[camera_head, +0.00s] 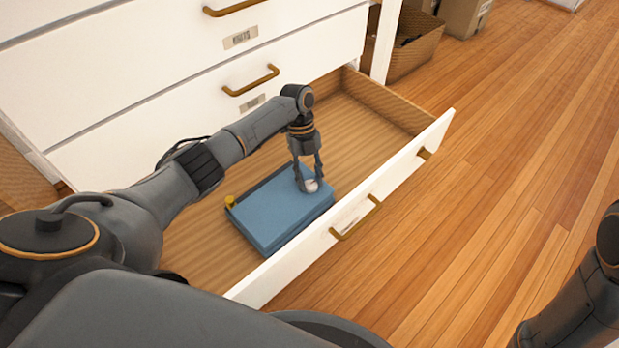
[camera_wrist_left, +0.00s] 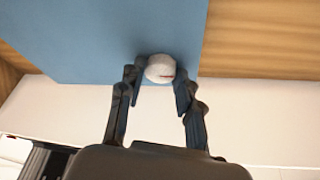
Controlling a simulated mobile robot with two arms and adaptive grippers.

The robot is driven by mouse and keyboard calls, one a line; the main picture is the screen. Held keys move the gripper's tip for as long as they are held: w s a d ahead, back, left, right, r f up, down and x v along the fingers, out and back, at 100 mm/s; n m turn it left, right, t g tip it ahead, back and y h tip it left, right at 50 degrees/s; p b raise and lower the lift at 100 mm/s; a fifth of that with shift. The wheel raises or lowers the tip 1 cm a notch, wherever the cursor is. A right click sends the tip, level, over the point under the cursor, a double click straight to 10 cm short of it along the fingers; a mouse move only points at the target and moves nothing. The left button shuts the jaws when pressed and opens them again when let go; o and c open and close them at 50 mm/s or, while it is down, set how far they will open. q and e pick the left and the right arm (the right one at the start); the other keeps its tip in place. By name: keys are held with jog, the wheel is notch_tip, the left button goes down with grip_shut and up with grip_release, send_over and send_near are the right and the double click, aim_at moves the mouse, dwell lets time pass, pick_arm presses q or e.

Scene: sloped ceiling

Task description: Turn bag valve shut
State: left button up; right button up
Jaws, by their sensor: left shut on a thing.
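A blue bag (camera_head: 276,212) lies flat in the open wooden drawer, and it fills much of the left wrist view (camera_wrist_left: 95,40). A round white valve (camera_head: 311,186) sits on its top near the right corner. In the left wrist view the valve (camera_wrist_left: 160,68) shows a small red mark on its lower right side. My left gripper (camera_head: 308,186) reaches down over the bag and is shut on the valve, one finger on each side in the left wrist view (camera_wrist_left: 158,84). My right gripper is not in view; only part of my right arm shows at the lower right.
The drawer's white front (camera_head: 400,172) with its brass handle (camera_head: 355,218) stands close beside the bag. A small yellow knob (camera_head: 230,201) is at the bag's left corner. Shut drawers rise behind. Bare drawer floor (camera_head: 365,120) lies beyond the gripper. A wicker basket (camera_head: 415,55) stands at the back.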

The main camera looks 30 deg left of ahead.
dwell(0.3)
pick_arm(q)
jog(key=o, duration=1.1)
jog(key=shift+o, duration=0.2)
jog(key=v, duration=1.2)
